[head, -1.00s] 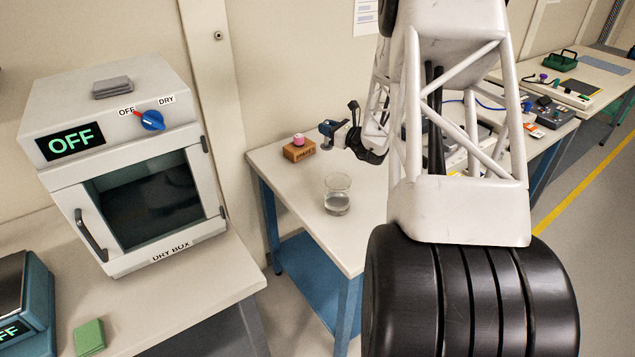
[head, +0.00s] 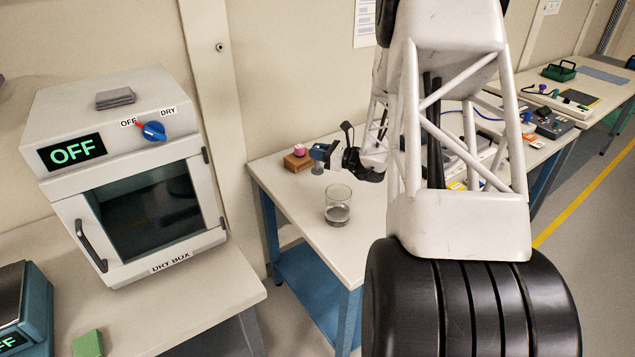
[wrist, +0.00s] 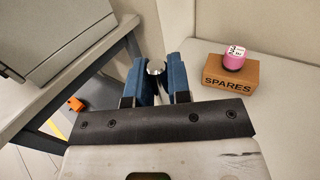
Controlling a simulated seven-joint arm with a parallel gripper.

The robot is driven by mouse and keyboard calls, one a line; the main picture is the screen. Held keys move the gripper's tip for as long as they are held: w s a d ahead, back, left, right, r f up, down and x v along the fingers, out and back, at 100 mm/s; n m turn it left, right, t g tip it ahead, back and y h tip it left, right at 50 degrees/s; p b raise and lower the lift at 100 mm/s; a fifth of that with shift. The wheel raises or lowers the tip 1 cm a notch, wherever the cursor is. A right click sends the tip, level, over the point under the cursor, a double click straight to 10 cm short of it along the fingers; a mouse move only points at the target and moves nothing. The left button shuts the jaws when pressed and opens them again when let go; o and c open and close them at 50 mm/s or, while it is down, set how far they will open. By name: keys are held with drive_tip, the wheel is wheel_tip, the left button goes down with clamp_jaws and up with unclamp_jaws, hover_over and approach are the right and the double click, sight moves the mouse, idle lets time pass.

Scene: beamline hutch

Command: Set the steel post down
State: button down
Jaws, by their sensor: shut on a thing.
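The steel post (wrist: 156,68) shows in the wrist view as a shiny rounded silver top between the blue fingers. My gripper (wrist: 160,75) is shut on it. In the head view my gripper (head: 322,155) is over the small white table (head: 295,190), just right of the wooden block and behind the glass beaker. Only a little grey of the post (head: 317,170) shows below the fingers there. I cannot tell whether its lower end touches the table.
A wooden SPARES block (head: 297,163) with a pink-capped item (head: 299,151) stands close by. A glass beaker (head: 338,208) stands nearer the table's front edge. The dry box (head: 120,180) stands on the bench at left. The tabletop between block and beaker looks clear.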

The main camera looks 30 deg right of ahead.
sight(318, 172)
drive_tip(key=shift+f, duration=2.5)
drive_tip(key=shift+f, duration=1.85)
drive_tip(key=shift+f, duration=0.15)
drive_tip(key=c, duration=1.1)
unclamp_jaws()
drive_tip(key=shift+o, duration=0.2)
drive_tip(key=shift+s+d, duration=0.1)
drive_tip(key=shift+v, duration=5.9)
